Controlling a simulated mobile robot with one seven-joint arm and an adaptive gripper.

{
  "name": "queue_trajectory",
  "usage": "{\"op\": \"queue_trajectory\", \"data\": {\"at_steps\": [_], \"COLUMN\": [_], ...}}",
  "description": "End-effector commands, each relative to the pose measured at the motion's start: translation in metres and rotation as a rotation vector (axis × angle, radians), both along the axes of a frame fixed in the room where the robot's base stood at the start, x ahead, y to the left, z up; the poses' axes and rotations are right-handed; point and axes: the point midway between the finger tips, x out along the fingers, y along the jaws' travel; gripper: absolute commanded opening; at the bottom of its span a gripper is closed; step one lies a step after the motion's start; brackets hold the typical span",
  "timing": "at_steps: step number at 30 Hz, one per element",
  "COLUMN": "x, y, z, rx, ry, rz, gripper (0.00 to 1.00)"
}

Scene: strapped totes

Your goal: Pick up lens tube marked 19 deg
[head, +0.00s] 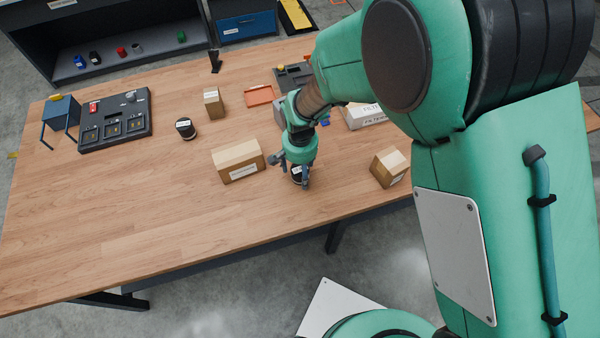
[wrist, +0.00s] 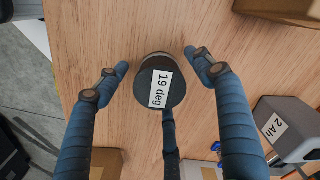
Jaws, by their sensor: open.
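The lens tube marked 19 deg (wrist: 151,92) shows in the wrist view as a dark round cylinder with a white label reading "19 deg". It stands on the wooden table (head: 120,220) near its front edge. My gripper (wrist: 160,70) is open, with its fingers on both sides of the tube and a gap to each side. In the head view the tube (head: 297,174) is partly hidden by my gripper (head: 290,172). Another dark cylinder with a white label (head: 185,129) stands further left; its text is too small to read.
A cardboard box (head: 238,161) stands just left of my gripper, and another box (head: 389,167) stands to the right. A grey block labelled 2 Ah (wrist: 278,125) is at the right in the wrist view. The table's front left is clear.

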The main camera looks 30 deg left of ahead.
Motion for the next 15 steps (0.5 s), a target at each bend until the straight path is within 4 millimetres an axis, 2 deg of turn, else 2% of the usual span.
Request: {"op": "queue_trajectory", "data": {"at_steps": [6,15], "x": [-0.0001,0.0003], "y": [0.0000,0.0003], "z": [0.0000,0.0005], "rx": [0.000,0.000], "ry": [0.000,-0.001], "rz": [0.000,0.000], "gripper": [0.68,0.10]}}
